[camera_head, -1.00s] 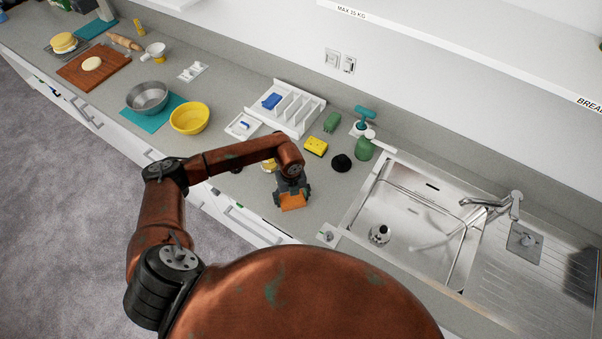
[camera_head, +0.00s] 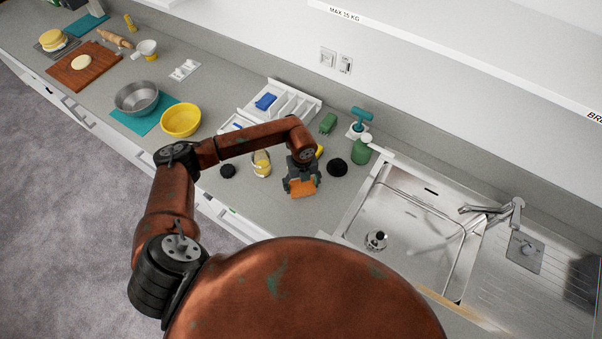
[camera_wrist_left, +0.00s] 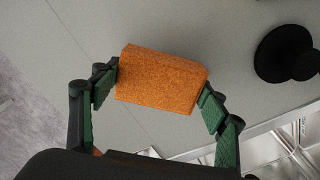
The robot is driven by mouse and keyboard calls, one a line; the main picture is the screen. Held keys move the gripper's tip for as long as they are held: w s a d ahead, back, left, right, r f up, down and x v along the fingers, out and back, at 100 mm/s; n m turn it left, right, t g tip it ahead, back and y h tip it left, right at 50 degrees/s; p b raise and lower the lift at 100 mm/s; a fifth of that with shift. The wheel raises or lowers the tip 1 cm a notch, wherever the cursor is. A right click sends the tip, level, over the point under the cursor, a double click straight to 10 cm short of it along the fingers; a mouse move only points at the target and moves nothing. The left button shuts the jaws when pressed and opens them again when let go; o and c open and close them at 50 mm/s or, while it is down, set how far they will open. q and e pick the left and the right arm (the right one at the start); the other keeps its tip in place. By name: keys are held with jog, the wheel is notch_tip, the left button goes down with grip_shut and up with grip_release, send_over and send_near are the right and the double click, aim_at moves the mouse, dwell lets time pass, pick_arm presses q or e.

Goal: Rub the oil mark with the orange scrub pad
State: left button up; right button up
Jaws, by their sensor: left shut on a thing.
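The orange scrub pad (camera_head: 302,187) is held by my left gripper (camera_head: 301,182) over the counter, left of the sink. In the left wrist view the pad (camera_wrist_left: 160,80) sits between both fingers of the gripper (camera_wrist_left: 158,98), which are shut on its two ends. I cannot tell whether the pad touches the counter. I make out no clear oil mark on the grey counter near the pad; a brownish tint (camera_head: 455,306) shows along the sink's front edge, but I cannot tell what it is. My right gripper is not in view.
A black knobbed object (camera_head: 337,167) stands close right of the pad, also in the left wrist view (camera_wrist_left: 287,54). A green bottle (camera_head: 361,151), jar (camera_head: 261,164) and yellow sponge (camera_head: 319,151) are nearby. The steel sink (camera_head: 412,224) lies to the right. Counter in front is bare.

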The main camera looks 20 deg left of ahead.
pick_arm(q)
jog(key=r, duration=0.1)
jog(key=r+p, duration=0.1)
jog(key=r, duration=0.1)
jog(key=shift+s+a, duration=0.35)
notch_tip(320, 180, up, 2)
jog(key=shift+w+r+p, duration=0.1)
jog(key=shift+w+p, duration=0.05)
jog(key=shift+p, duration=0.65)
jog(key=shift+r+p, duration=0.3)
jog(key=shift+r, duration=0.3)
